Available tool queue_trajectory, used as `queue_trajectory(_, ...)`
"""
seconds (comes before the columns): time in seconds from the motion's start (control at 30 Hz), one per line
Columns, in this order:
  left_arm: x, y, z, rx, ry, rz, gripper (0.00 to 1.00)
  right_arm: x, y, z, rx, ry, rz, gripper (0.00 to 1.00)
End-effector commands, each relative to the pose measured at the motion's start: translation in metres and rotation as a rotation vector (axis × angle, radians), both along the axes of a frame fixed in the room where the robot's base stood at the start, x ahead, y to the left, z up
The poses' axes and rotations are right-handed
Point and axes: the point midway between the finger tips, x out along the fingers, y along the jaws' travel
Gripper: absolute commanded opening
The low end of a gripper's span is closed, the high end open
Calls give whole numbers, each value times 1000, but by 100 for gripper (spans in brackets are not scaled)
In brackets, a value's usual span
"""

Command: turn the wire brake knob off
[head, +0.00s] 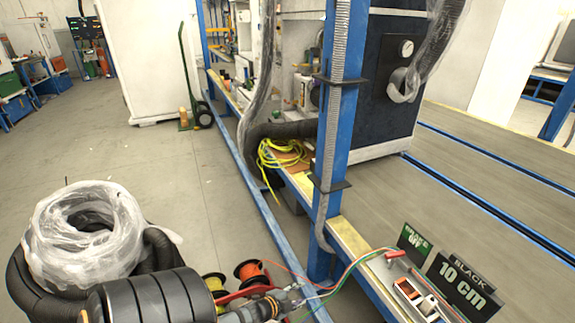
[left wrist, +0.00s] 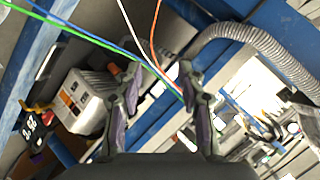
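A small red knob (head: 393,254) sits on the blue-edged bench in the head view, by a green sign (head: 413,243) that seems to read BRAKE OFF. I take it for the wire brake knob; its setting cannot be read. My left gripper (head: 297,297) is left of it, apart from it. In the left wrist view the left gripper's fingers (left wrist: 161,72) are spread, and the knob is not clearly identifiable. White, orange, green and blue wires (left wrist: 150,62) cross near the fingertips; whether they touch is unclear. My right gripper is not in view.
White boxes (head: 408,293) and a black 10 cm sign (head: 466,281) sit near the knob. A blue post (head: 338,130) with a grey hose stands behind. Wire spools (head: 250,272) are left of the gripper. A plastic-wrapped coil (head: 115,225) is at lower left.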

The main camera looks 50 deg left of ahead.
Motion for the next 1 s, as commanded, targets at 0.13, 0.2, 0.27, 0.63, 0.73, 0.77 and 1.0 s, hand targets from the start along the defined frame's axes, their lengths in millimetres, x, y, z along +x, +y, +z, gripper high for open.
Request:
queue_trajectory(0.13,-1,-1,-3,-11,13,15,40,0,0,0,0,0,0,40)
queue_trajectory(0.2,-1,-1,-3,-12,15,16,40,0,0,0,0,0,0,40)
queue_trajectory(0.27,-1,-1,-3,-12,15,16,40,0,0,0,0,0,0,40)
queue_trajectory(0.63,-3,-1,-6,-17,22,23,38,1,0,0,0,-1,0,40)
queue_trajectory(0.73,-14,-3,-24,-66,86,93,38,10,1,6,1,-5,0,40)
queue_trajectory(0.77,-19,-5,-33,-91,116,127,38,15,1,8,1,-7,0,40)
queue_trajectory(1.0,-82,-35,-107,-299,411,444,38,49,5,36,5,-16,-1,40)
